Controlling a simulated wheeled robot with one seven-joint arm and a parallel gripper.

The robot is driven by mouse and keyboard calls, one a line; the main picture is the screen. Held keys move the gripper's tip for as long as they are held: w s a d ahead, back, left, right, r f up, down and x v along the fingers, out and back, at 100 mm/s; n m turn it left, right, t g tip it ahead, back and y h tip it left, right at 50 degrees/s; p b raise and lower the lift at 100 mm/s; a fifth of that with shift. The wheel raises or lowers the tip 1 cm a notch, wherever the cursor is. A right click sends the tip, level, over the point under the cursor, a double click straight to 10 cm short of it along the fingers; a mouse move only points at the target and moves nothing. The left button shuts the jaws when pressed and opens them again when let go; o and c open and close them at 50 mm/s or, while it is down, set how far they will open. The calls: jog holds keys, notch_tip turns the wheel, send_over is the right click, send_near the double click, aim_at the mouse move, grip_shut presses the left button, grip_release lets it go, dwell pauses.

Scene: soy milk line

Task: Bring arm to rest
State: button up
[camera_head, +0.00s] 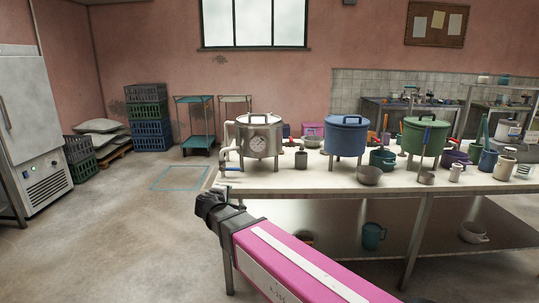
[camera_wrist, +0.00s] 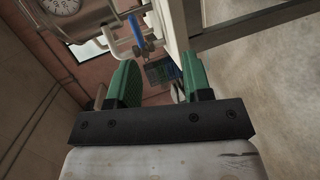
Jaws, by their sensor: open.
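My gripper (camera_wrist: 161,68) shows in the wrist view with its two green fingers wide apart and nothing between them. Beyond the fingers, the steel pot with a round gauge (camera_wrist: 88,12) and a blue-handled valve (camera_wrist: 136,34) appear tilted at the upper left, apart from the fingers. In the head view my pink arm link crosses the lower middle and ends at a dark joint by the table's left front corner. I cannot make out the gripper there. The steel pot (camera_head: 259,148) stands upright at the left end of the table (camera_head: 300,188).
A blue pot (camera_head: 346,143) and a green pot (camera_head: 426,138) stand further right on the table among several mugs and bowls. A lower shelf (camera_head: 340,232) holds a teal jug (camera_head: 372,236). Crates (camera_head: 148,117) stand at the back left. The floor left of the table is clear.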

jog(key=s+d+f+m+g, duration=0.2)
jog(key=d+f+m+g, duration=0.15)
jog(key=d+f, duration=0.45)
jog(key=s+d+f+m+g, duration=0.2)
jog(key=d+f+m+g, duration=0.15)
jog(key=d, duration=0.75)
jog(key=s+d+f+m+g, duration=0.2)
jog(key=d+f+m+g, duration=0.15)
jog(key=d+f, duration=0.45)
jog(key=s+d+f+m+g+y, duration=0.3)
jog(key=s+d+m+g, duration=0.1)
jog(key=s+d, duration=0.4)
jog(key=shift+s+d+y, duration=0.3)
jog(key=shift+s+d, duration=0.05)
jog(key=shift+d, duration=0.25)
